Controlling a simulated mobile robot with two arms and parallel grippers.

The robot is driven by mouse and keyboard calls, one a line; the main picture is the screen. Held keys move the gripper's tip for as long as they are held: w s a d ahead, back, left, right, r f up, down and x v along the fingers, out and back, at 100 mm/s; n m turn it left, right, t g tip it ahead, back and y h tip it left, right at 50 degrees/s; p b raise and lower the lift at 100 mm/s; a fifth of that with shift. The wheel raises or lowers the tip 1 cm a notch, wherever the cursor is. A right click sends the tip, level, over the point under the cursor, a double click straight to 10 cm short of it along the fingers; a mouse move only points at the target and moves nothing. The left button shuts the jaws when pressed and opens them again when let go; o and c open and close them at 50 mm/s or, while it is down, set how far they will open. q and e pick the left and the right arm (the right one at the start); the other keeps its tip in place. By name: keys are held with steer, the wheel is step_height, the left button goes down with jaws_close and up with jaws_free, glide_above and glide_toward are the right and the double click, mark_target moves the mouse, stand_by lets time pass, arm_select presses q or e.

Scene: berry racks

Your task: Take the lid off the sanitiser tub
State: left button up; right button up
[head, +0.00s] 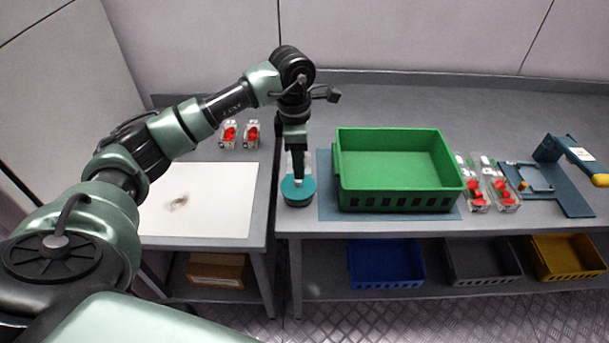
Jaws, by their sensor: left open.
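The sanitiser tub (296,201) stands on the grey bench near its front edge, left of the green crate. Its round teal lid (291,190) shows on top. My left gripper (298,181) points down directly over the lid, with its fingertips at or just above it. The gripper is open. I cannot tell whether the fingers touch the lid, and part of the lid is hidden behind them. My right gripper is not in view.
A green crate (400,202) sits on a blue mat (326,190) close right of the tub. Berry punnets (475,195) and a blue device (565,180) stand further right. A white board (205,215) and two punnets (229,135) lie to the left.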

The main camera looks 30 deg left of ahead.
mark_target(298, 184)
arm_select(q)
steer(key=shift+w+a+f+y+p, duration=0.15)
steer(key=shift+w+a+f+p, duration=0.15)
steer(key=shift+w+f, duration=0.25)
steer(key=shift+w+a+f+y+p, duration=0.15)
steer(key=shift+w+a+f, duration=0.25)
steer(key=shift+f, duration=0.2)
steer(key=shift+s+f+p, duration=0.25)
steer(key=shift+s+p, duration=0.05)
steer(key=shift+s+d+f+p, duration=0.1)
steer(key=shift+s+f+p, duration=0.15)
steer(key=shift+f+p, duration=0.25)
steer(key=shift+s+f+p, duration=0.2)
steer(key=shift+f+p, duration=0.25)
steer(key=shift+f, duration=0.05)
steer(key=shift+w+f, duration=0.15)
steer(key=shift+f, duration=0.45)
steer(key=shift+w+f, duration=0.15)
steer(key=shift+f, duration=0.4)
steer(key=shift+w+f, duration=0.1)
steer(key=shift+f, duration=0.15)
jaws_close()
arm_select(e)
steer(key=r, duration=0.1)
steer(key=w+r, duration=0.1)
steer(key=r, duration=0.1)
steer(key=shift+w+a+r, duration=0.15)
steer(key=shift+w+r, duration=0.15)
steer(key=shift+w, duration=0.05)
